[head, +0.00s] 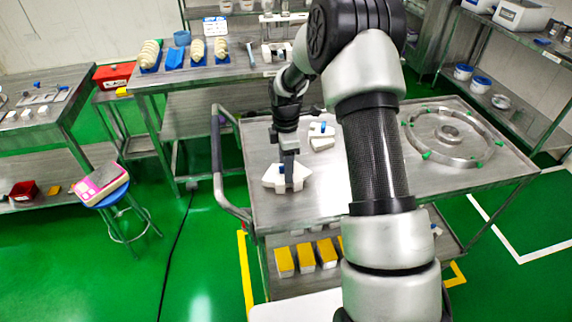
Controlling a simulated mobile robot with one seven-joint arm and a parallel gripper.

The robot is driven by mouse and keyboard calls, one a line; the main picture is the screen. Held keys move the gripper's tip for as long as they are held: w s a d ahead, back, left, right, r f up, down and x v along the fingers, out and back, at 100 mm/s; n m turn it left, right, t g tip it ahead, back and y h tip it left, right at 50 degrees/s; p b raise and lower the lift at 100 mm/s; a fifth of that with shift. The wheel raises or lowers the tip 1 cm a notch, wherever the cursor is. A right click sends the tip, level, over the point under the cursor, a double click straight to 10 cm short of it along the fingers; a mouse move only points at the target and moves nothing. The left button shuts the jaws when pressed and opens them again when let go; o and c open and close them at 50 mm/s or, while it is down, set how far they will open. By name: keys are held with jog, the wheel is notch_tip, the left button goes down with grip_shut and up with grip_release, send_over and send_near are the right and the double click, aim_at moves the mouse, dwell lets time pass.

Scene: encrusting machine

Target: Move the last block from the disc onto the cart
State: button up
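The disc (474,160), a metal ring with a central hub and green pieces around its rim, lies on the right part of the steel cart (240,183). No white block shows on its visible part; my arm may hide its left edge. My gripper (289,184) points down over the cart's left part, at a white block (271,180) with angled ends. The fingers overlap the block in the view and are seen edge-on, so I cannot tell whether they grip it. More white blocks (322,144) lie just behind, one with a blue part on it.
Yellow-topped blocks (284,262) sit on the cart's lower shelf. The cart's handle (217,160) is on its left. A blue stool (108,197) with a pink-and-white device stands at left. A steel table (215,70) stands behind, and shelving (535,90) at right.

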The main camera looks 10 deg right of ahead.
jog(key=shift+f, duration=0.15)
jog(key=o, duration=1.3)
